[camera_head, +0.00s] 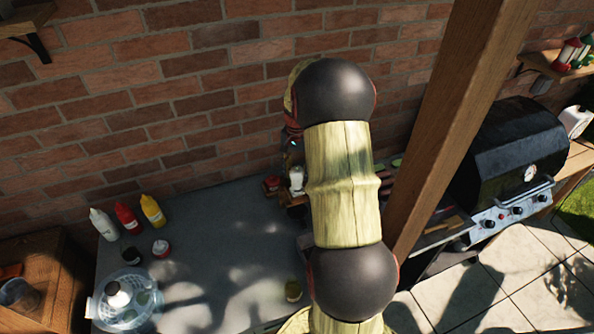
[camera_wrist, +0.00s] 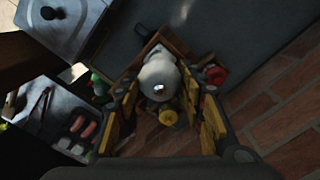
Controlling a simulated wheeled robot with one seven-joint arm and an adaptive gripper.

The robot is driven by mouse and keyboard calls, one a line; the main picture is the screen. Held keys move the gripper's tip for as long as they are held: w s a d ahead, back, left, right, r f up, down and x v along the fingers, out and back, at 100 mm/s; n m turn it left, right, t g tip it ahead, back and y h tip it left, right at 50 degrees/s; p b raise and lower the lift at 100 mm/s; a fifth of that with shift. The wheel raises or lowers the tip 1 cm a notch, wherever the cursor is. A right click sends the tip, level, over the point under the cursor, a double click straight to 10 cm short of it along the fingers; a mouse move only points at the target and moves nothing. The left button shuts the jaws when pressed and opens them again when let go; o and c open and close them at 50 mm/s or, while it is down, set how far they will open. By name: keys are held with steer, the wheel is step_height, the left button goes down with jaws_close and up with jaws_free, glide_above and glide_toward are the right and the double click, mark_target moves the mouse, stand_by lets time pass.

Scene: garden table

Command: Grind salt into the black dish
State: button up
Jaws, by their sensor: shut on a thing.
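A white grinder (camera_wrist: 158,76) with a shiny knob on top sits between the two yellow-padded fingers of my gripper (camera_wrist: 166,106) in the wrist view. My gripper is shut on it. In the head view the white grinder (camera_head: 297,179) shows just left of my arm, near the brick wall, and my arm hides most of the gripper. A dark shape (camera_head: 297,211) lies on the table just in front of it; I cannot tell whether it is the black dish. It is partly hidden by my arm.
The grey table (camera_head: 215,255) has free room left of my arm. White, red and yellow bottles (camera_head: 152,211) and small jars (camera_head: 161,248) stand at its left. A wooden post (camera_head: 447,120) and black grill (camera_head: 520,150) stand right. A wooden caddy holds bottles below the gripper.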

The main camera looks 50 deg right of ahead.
steer(key=shift+m, duration=0.3)
steer(key=m, duration=0.3)
steer(key=shift+m, duration=0.3)
steer(key=m, duration=0.3)
steer(key=shift+m, duration=0.3)
steer(key=m, duration=0.4)
steer(key=shift+m, duration=1.9)
steer(key=o, duration=1.2)
